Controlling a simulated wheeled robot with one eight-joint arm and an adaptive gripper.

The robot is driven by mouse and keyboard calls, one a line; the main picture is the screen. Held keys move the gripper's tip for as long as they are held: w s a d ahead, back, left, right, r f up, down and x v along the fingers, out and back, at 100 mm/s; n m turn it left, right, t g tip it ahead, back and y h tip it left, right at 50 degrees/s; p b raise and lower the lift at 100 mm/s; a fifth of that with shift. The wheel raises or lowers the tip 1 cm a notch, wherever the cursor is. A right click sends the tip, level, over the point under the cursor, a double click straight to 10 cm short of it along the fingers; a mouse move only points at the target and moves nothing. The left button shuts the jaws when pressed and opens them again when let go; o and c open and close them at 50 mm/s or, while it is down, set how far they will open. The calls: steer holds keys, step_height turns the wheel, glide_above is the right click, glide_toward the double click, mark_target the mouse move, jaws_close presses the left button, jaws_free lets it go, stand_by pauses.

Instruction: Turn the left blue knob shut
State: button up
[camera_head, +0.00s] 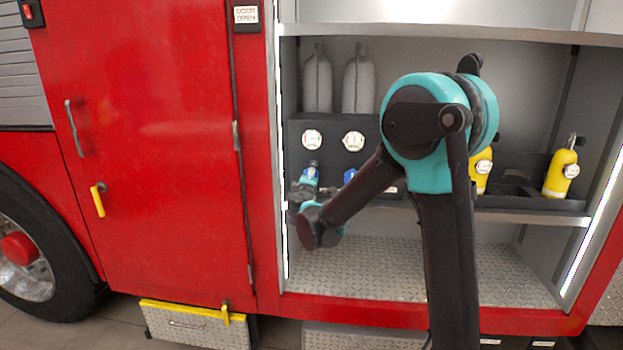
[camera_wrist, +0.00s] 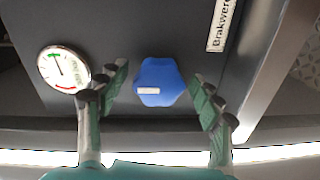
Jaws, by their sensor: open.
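The left blue knob (camera_head: 310,174) is on the dark panel under the left gauge. In the wrist view the blue knob (camera_wrist: 159,80) is a rounded, lobed shape with a small white label on its face. My gripper (camera_wrist: 159,91) is open, with one green-padded finger on each side of the knob. Gaps show between the pads and the knob. My gripper (camera_head: 303,189) is small and partly hidden by my wrist in the head view. How deep the fingers reach around the knob I cannot tell.
White gauges (camera_head: 312,140) are above the knobs. A shelf edge (camera_head: 500,216) runs below. Yellow cylinders (camera_head: 560,173) stand at the right. A red door (camera_head: 150,150) is to the left.

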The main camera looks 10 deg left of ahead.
steer(key=s, duration=1.2)
steer(key=shift+r, duration=0.3)
steer(key=s+d+f+m+g+h, duration=0.1)
steer(key=s+d+f+m+g, duration=0.2)
steer(key=d, duration=0.5)
steer(key=s+d+f+m+g+h, duration=0.25)
steer(key=d+f, duration=0.25)
steer(key=d, duration=0.4)
steer(key=s+d+f+m+g+h, duration=0.15)
steer(key=d+f+m, duration=0.25)
steer(key=d, duration=0.4)
steer(key=s+d+f+m+g+y, duration=0.2)
steer(key=s+f, duration=0.3)
steer(key=s, duration=0.4)
steer(key=s+d+f+m+g+y, duration=0.1)
steer(key=s+f+m+g+y, duration=0.2)
steer(key=s+f, duration=0.3)
steer(key=s+m+g, duration=0.1)
steer(key=s, duration=0.2)
steer(key=shift+s+d, duration=0.2)
steer(key=shift+d, duration=0.2)
